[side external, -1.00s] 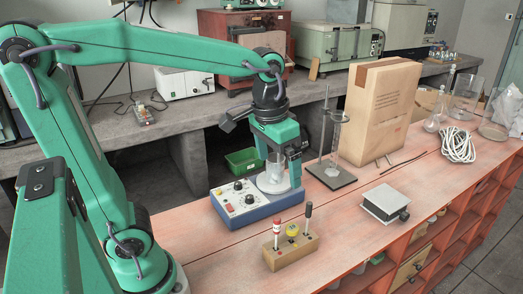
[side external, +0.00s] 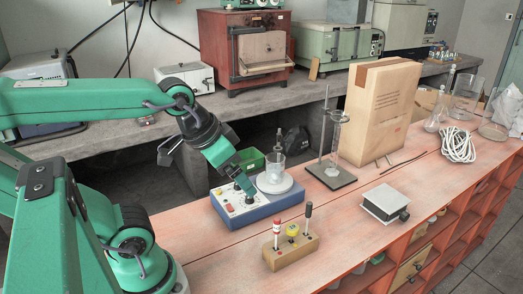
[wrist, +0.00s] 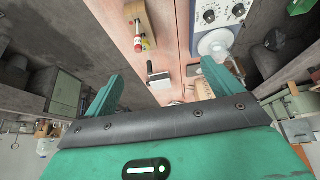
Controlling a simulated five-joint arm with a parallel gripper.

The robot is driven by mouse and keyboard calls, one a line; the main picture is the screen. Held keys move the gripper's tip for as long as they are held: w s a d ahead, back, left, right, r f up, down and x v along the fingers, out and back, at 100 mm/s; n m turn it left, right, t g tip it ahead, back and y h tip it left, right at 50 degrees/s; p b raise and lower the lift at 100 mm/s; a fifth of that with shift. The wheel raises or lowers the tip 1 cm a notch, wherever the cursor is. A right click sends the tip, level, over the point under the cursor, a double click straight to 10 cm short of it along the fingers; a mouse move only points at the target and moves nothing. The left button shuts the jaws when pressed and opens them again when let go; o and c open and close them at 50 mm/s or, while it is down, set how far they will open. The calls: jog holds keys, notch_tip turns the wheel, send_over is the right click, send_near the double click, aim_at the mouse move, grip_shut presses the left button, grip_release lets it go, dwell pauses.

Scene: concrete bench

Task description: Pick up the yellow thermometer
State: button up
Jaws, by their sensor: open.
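A small wooden block (side external: 290,254) stands on the reddish bench top and holds several upright items. The yellow thermometer (side external: 292,230) shows as a round yellow head in its middle, between a red-and-white item (side external: 277,229) and a black-handled tool (side external: 308,215). In the wrist view the wooden block (wrist: 141,18) is at the top, with the red-and-white item (wrist: 138,42) at its lower end; I cannot clearly make out the thermometer there. My gripper (side external: 244,187) is open and empty, tilted, by the control panel behind and left of the block. Its two fingers (wrist: 160,88) are wide apart.
A ring stand (side external: 330,172), a grey jack (side external: 385,203) and a cardboard box (side external: 380,110) are to the right. Bench in front is clear.

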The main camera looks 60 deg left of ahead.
jog(key=c, duration=0.7)
jog(key=shift+o, duration=0.2)
jog(key=shift+w, duration=0.1)
jog(key=g, duration=0.6)
send_over(292, 226)
jog(key=shift+f, duration=5.7)
